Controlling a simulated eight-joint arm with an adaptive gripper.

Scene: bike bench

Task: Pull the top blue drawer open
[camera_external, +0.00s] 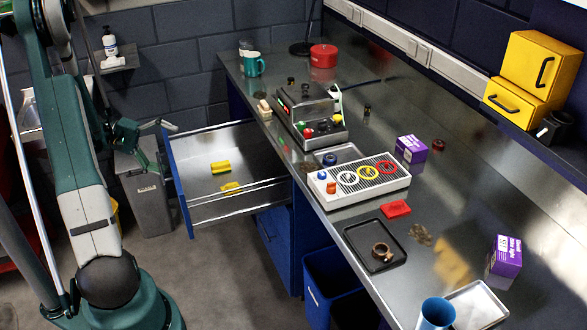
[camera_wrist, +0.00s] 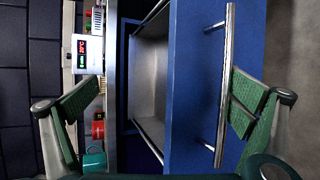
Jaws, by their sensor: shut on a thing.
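The top blue drawer (camera_external: 180,190) is pulled far out from under the bench, and its metal inside shows. In the wrist view its blue front (camera_wrist: 195,70) stands upright in the picture, with the long metal handle (camera_wrist: 223,85) along it. My gripper (camera_external: 158,148) is at the outer side of the drawer front. In the wrist view my gripper (camera_wrist: 165,103) has its green fingers on either side of the front and handle, wide apart. The right finger lies against the handle bar. I take it as shut on the handle; the exact contact is partly hidden.
Two yellow items (camera_external: 220,167) lie in the drawer.

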